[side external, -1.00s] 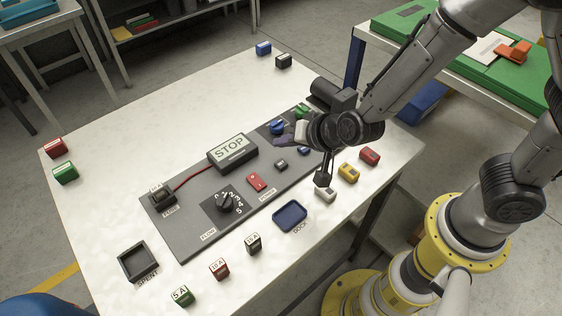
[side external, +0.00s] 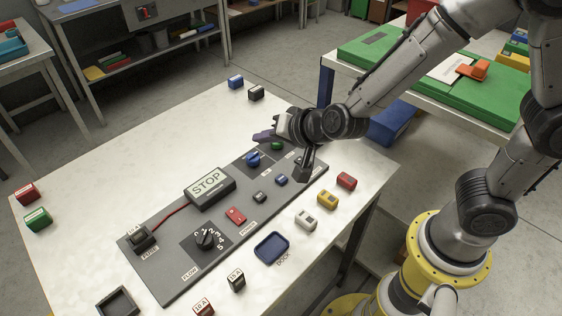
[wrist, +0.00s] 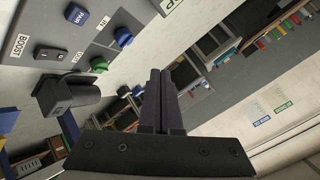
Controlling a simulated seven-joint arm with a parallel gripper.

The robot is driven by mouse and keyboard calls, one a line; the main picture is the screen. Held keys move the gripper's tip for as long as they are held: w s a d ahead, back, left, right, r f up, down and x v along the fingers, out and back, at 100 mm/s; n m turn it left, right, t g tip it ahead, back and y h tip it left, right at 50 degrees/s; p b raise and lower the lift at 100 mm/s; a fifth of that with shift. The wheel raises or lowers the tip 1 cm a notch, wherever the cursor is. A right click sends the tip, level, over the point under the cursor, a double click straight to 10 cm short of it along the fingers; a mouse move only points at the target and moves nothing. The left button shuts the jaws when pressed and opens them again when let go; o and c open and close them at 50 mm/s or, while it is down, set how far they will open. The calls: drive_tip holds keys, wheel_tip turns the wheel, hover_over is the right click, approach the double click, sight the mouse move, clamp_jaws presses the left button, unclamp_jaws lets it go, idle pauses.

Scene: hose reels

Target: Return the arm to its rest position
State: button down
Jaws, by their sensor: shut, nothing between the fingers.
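My gripper (side external: 264,137) is above the far right end of the grey control panel (side external: 165,278), near a blue knob (side external: 252,159) and a green knob (side external: 277,146). In the wrist view its two dark fingers (wrist: 160,78) are together with nothing between them. There the panel (wrist: 28,18) lies at the upper left, with the green knob (wrist: 99,64) and blue controls clear of the fingers.
A green-topped bench (side external: 380,60) stands behind the arm.

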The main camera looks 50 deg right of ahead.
drive_tip(key=s+d+r+n, duration=0.1)
drive_tip(key=s+d+r, duration=0.2)
drive_tip(key=r, duration=0.2)
drive_tip(key=s+d+r+n+t+y, duration=0.1)
drive_tip(key=s+d+r, duration=0.1)
drive_tip(key=r, duration=0.4)
drive_tip(key=s+d+r+n, duration=0.1)
drive_tip(key=s+d+r, duration=0.2)
drive_tip(key=r, duration=0.2)
drive_tip(key=s+d+f+n+g, duration=0.2)
drive_tip(key=s+f+n+g, duration=0.1)
drive_tip(key=s, duration=0.5)
drive_tip(key=s+d+f+n+g+h, duration=0.1)
drive_tip(key=s+d+f+n+g, duration=0.1)
drive_tip(key=s, duration=0.6)
drive_tip(key=shift+s+d+f+n+g+h, duration=0.2)
drive_tip(key=shift+f+n+g+h, duration=0.1)
drive_tip(key=shift+f+n+g, duration=0.3)
